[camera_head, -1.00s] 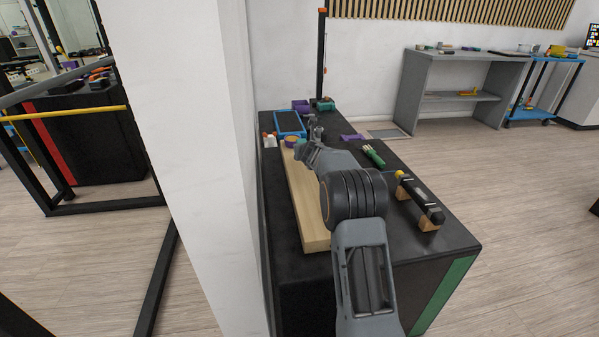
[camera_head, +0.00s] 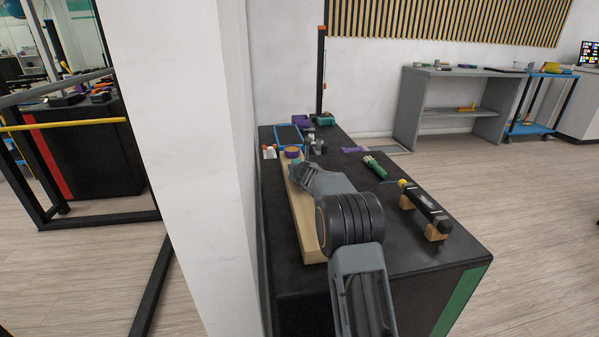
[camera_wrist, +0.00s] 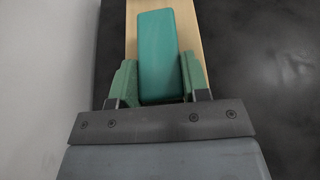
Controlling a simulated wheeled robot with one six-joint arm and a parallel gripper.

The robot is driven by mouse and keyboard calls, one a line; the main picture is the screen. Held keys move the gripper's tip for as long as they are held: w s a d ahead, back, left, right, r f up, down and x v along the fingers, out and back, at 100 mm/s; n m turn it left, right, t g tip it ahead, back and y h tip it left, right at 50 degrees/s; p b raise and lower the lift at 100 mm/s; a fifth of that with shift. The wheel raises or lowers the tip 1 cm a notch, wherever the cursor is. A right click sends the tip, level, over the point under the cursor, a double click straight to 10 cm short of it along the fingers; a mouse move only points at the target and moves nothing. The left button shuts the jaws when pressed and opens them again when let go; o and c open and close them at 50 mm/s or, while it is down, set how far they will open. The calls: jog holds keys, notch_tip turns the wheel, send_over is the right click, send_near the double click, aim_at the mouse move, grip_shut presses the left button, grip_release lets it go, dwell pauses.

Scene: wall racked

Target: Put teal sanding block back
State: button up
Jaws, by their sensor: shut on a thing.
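The teal sanding block (camera_wrist: 158,45) is between the green fingers of my gripper (camera_wrist: 159,75) in the wrist view, and the gripper is shut on it. The block lies lengthwise above the pale wooden board (camera_wrist: 185,20); whether it touches the board I cannot tell. In the head view, the board (camera_head: 303,225) runs along the left side of the black worktop (camera_head: 385,215). My gripper is near the board's far end, where my arm mostly hides it and the block.
A purple round item (camera_head: 291,152) is just beyond the gripper, with a blue-rimmed tray (camera_head: 288,135) behind. A white wall corner (camera_head: 190,150) stands close on the left. A black tool (camera_head: 427,208) on wooden supports and a green item (camera_head: 378,172) lie on the right.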

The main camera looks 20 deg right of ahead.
jog(key=shift+f, duration=0.3)
jog(key=o, duration=1.1)
jog(key=shift+r, duration=0.1)
